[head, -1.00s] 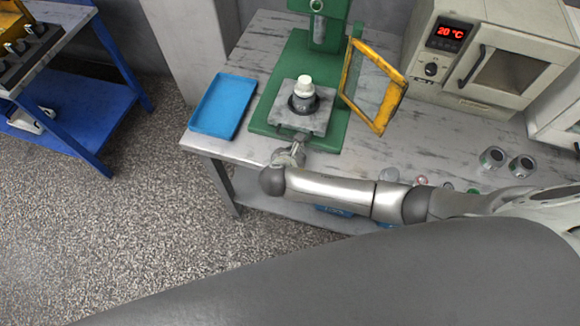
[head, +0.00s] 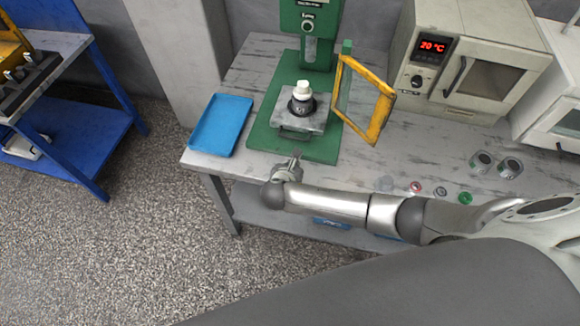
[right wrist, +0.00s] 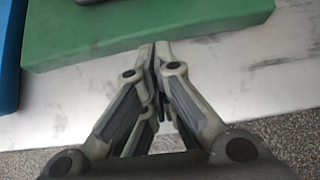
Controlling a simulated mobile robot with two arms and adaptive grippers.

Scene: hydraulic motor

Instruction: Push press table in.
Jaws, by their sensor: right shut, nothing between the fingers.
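The press table (head: 299,127) is a grey metal plate with a front handle, low on the green press (head: 303,52). A dark cylindrical part with a white top (head: 301,97) stands upright on it. The press's yellow-framed guard (head: 384,108) is swung open to the right. My right gripper (head: 294,158) is at the bench's front edge, in front of the press base and apart from the press table. In the right wrist view the right gripper (right wrist: 155,50) is shut and empty, its tips near the green base (right wrist: 140,30). My left gripper is out of view.
A blue tray (head: 221,125) lies left of the press. An oven (head: 470,60) reading 20 °C stands to the right. Two metal cups (head: 482,162) and small rings (head: 440,191) lie on the bench's right. A blue cart (head: 80,130) stands far left.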

